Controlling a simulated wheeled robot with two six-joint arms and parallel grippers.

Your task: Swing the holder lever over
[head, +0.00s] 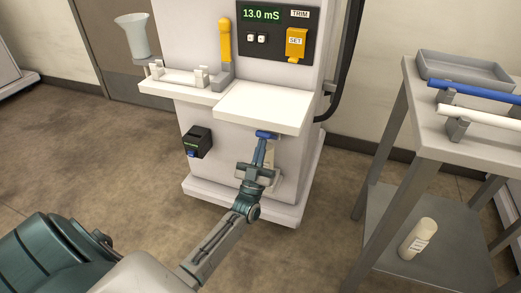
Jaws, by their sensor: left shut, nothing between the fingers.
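A holder with a pale upright plate (271,157) is on the lower front of the white machine, below the shelf. A blue bar-shaped part (267,134), which looks like the holder lever, shows at its top just under the shelf edge. My left gripper (260,155) reaches up in front of the holder, shut and empty, with its tip close to the blue part. I cannot tell whether they touch. The gripper hides part of the holder. My right gripper is not in view.
The white shelf (262,108) juts out just above my left gripper. A yellow-handled lever (225,40) stands above it, beside the panel reading 13.0 mS. A cart (440,140) with a grey tray stands right; a white bottle (418,239) lies on its lower shelf. Floor left is clear.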

